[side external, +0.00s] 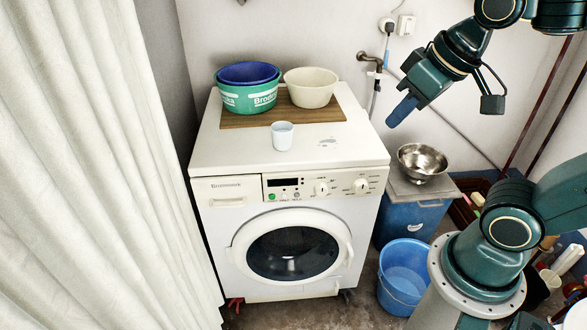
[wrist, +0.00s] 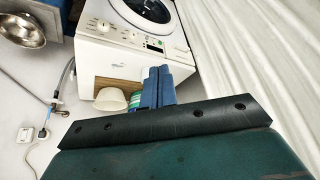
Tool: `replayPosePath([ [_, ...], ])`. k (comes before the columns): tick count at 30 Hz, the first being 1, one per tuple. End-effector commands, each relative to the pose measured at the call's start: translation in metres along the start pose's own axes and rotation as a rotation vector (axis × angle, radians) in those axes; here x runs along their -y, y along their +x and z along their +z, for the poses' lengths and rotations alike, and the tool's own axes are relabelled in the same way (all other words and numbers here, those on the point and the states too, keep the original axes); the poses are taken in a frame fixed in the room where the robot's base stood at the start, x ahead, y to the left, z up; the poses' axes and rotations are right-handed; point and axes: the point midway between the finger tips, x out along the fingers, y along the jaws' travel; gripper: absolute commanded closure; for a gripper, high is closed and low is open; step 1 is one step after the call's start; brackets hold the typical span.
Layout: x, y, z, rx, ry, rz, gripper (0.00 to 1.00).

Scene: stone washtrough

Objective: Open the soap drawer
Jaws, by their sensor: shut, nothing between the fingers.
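The soap drawer (side external: 227,190) is a white panel at the upper left of the front of the white washing machine (side external: 290,160). Its front looks flush with the machine. My gripper (side external: 402,110) is at the upper right of the side external view, in the air to the right of the machine and well apart from the drawer. Its blue fingers are together with nothing between them. In the wrist view the fingers (wrist: 158,86) point toward the machine (wrist: 135,45), which appears upside down.
On the machine top are a wooden board (side external: 345,105) with green and blue basins (side external: 250,96) and a cream bowl (side external: 311,90), plus a white cup (side external: 282,135). A metal bowl (side external: 422,160) and blue bucket (side external: 404,275) stand right. A curtain (side external: 90,170) hangs left.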

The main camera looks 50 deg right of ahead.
Motion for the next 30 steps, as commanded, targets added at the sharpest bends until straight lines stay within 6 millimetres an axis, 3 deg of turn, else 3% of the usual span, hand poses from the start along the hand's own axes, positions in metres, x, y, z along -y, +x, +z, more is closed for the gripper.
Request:
replayPosePath([
  [14,0.011,0.047,-0.094,0.057,0.169,0.04,1.0],
  [23,0.023,0.097,-0.144,0.084,0.271,0.078,1.0],
  [30,0.036,0.148,-0.176,0.101,0.349,0.113,1.0],
])
